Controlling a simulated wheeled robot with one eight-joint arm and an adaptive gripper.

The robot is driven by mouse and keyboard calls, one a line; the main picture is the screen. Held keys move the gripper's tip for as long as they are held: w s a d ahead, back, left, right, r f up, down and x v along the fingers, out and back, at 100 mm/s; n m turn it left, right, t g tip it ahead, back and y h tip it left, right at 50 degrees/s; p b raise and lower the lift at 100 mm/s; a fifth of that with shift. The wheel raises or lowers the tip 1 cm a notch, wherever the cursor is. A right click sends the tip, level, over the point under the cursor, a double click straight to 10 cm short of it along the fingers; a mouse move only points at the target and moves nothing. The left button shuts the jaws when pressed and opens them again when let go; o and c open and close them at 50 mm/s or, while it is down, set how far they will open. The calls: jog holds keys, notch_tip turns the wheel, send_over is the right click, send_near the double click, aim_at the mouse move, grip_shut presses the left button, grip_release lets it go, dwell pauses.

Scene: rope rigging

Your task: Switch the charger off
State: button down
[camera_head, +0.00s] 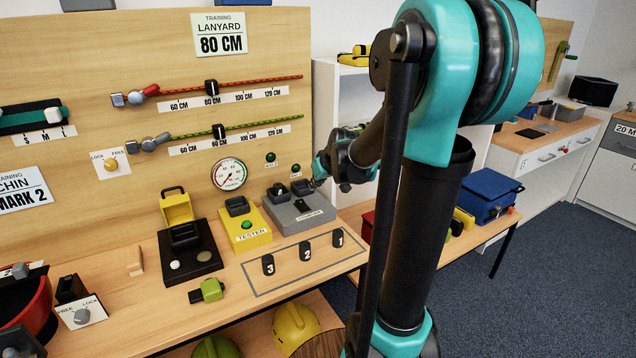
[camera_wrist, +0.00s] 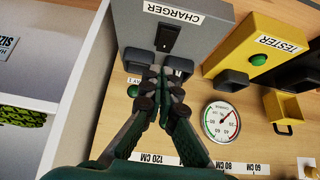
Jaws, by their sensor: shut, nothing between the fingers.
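The charger (camera_head: 291,217) is a grey box on the bench against the wooden board. It fills the top of the wrist view (camera_wrist: 208,35), with its label upside down. A black rocker switch (camera_wrist: 168,38) sits on its top face and also shows in the head view (camera_head: 302,205). Two dark bays lie along its board-side edge. My gripper (camera_head: 317,182) is at the charger's board-side right corner in the head view. In the wrist view its fingertips (camera_wrist: 162,78) are together and empty, near the bays and apart from the switch. Contact with the charger cannot be told.
Left of the charger stands the yellow tester (camera_head: 244,231). Black numbered blocks (camera_head: 305,251) stand in front. A gauge (camera_head: 229,174) and green lamps (camera_head: 270,157) are on the board. A white shelf unit (camera_wrist: 52,60) stands beside my gripper in the wrist view.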

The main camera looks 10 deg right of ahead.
jog(key=shift+v, duration=1.3)
